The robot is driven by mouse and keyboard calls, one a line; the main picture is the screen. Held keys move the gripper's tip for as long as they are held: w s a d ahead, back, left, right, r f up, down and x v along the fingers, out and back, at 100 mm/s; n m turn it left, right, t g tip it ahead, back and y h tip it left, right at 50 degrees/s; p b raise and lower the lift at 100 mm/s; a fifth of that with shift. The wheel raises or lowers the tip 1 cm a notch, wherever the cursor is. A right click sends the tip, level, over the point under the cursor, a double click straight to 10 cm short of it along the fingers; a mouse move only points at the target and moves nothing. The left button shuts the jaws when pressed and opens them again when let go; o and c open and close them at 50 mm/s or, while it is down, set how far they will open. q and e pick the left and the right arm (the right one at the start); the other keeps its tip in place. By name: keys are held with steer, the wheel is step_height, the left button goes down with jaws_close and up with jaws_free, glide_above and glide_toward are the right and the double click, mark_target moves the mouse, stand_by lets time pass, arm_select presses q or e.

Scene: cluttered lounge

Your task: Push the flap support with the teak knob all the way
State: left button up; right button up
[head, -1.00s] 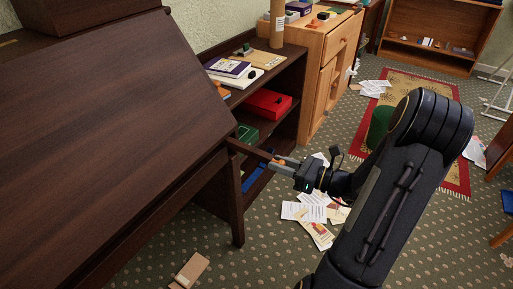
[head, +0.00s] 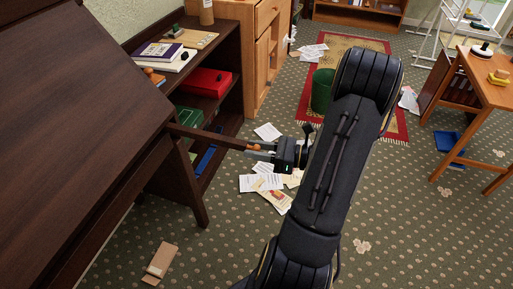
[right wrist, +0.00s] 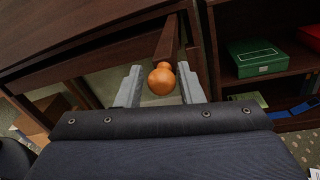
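The dark wooden flap support (head: 212,136) sticks out from the front of the dark slant-front desk (head: 75,120). Its round orange-brown teak knob (head: 254,147) is at the outer end. In the right wrist view the knob (right wrist: 161,82) sits between the two grey fingers of my right gripper (right wrist: 160,88), with a clear gap to the left finger and a smaller one to the right. My right gripper (head: 262,152) is open around the knob. I cannot tell whether it touches the knob. The desk's sloping flap is up. My left gripper is not in view.
A dark bookcase (head: 236,98) with a red box (head: 208,81) and a green box (head: 190,119) stands beside the support. Papers (head: 262,182) lie on the carpet below my right gripper. A cardboard piece (head: 160,260) lies near the desk leg. Carpet at front right is clear.

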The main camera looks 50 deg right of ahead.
steer(key=shift+o, duration=1.1)
steer(key=shift+a, duration=0.1)
steer(key=v, duration=0.8)
steer(key=shift+p, duration=0.45)
steer(key=shift+w, duration=0.1)
